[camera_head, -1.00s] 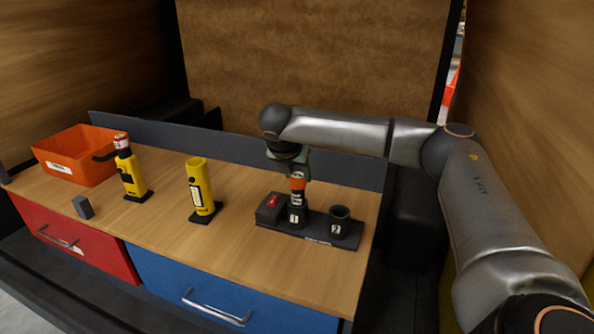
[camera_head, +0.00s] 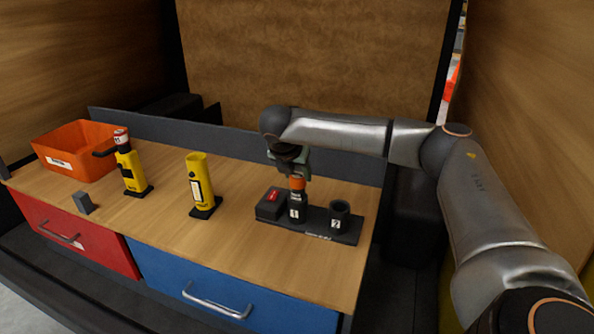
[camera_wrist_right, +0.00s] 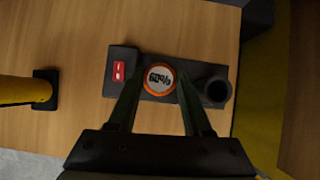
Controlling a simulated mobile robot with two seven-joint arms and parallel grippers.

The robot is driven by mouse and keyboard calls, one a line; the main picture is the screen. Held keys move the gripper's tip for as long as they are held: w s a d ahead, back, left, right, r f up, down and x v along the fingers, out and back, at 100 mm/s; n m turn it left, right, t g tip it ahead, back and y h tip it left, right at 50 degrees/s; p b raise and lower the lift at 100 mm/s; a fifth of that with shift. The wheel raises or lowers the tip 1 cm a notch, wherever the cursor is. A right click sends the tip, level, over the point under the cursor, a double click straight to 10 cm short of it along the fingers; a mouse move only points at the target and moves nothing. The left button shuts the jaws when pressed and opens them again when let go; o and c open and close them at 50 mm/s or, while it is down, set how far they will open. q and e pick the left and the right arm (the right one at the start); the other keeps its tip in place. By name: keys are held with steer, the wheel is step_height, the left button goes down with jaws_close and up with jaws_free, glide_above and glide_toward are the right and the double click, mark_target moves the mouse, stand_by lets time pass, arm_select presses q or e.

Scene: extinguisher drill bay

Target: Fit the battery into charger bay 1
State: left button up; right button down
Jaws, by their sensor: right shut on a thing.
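The battery (camera_head: 298,183) has an orange band and stands upright in charger bay 1 (camera_head: 296,213), its lower part hidden inside the bay. My right gripper (camera_head: 297,172) is above the bay, shut on the battery's upper part. In the right wrist view the battery's round orange-rimmed top (camera_wrist_right: 159,78) shows between the fingers of the right gripper (camera_wrist_right: 160,84). The black charger (camera_head: 318,236) sits on the bench, with a red display on its left block. Charger bay 2 (camera_head: 340,217) is empty. My left gripper is not in view.
A yellow tube (camera_head: 201,184) and a yellow device with a red-and-white top (camera_head: 131,172) stand to the left. An orange bin (camera_head: 75,151) and a small grey block (camera_head: 83,203) are farther left. A low grey back panel (camera_head: 235,147) edges the wooden bench.

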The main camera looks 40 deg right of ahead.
mark_target(295, 181)
steer(key=shift+f, duration=1.7)
steer(key=shift+c, duration=1.2)
jaws_free()
steer(key=v, duration=1.2)
steer(key=shift+r+b, duration=0.25)
steer(key=shift+b, duration=0.1)
steer(key=shift+a, duration=0.15)
